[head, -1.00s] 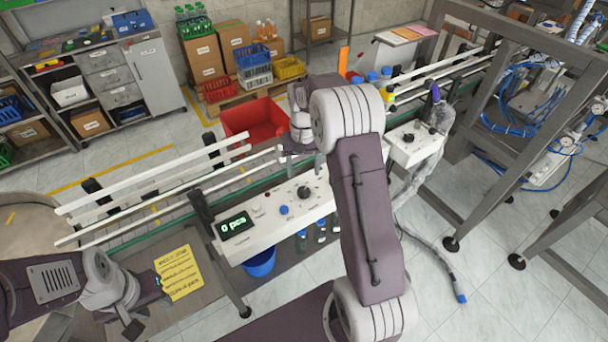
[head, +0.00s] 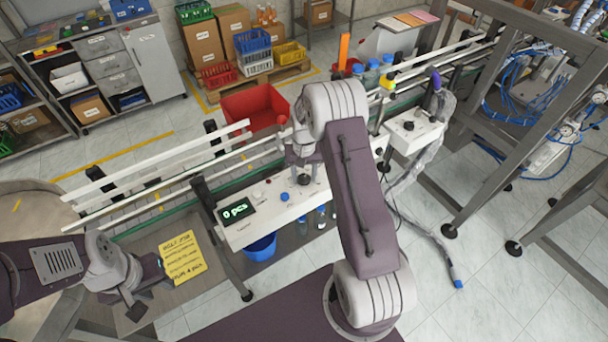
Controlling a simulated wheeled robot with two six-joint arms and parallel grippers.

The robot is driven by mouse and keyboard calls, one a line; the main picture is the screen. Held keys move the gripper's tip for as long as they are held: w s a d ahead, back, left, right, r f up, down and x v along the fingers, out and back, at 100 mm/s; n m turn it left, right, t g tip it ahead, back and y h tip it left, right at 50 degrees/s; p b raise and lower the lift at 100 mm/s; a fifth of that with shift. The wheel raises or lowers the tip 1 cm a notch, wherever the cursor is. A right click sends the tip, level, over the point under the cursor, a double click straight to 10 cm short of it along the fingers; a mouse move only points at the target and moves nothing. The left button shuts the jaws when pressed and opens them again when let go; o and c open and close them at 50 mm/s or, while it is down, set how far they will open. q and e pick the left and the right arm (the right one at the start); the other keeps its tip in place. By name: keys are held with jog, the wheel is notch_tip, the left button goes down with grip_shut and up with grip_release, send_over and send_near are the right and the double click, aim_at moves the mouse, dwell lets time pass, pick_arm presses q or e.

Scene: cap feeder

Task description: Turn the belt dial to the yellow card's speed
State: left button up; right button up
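The yellow card (head: 184,259) with handwritten lines is at the lower left; its writing is too small to read surely. My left gripper (head: 157,271) is at the card's left edge and appears shut on it. The white control panel (head: 252,232) on the belt's front has a display (head: 236,211) reading "0 pcs" and a blue button (head: 285,197). My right gripper (head: 306,179) points down over the panel's right part, where it hides the black belt dial. Its fingers are too small and covered to show whether they are open or touch the dial.
The conveyor (head: 150,202) with white rails runs behind the panel. A second white box (head: 418,136) with a black knob (head: 409,126) stands to the right. A red bin (head: 254,108) is behind the belt, and a blue bucket (head: 261,248) is below the panel.

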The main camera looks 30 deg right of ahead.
aim_at(304, 178)
grip_shut()
jog(key=n, duration=0.4)
jog(key=shift+o, duration=2.2)
grip_release()
jog(key=shift+r, duration=0.1)
jog(key=shift+o, duration=0.5)
jog(key=shift+s, duration=0.15)
notch_tip(304, 178, up, 9)
jog(key=b, duration=0.1)
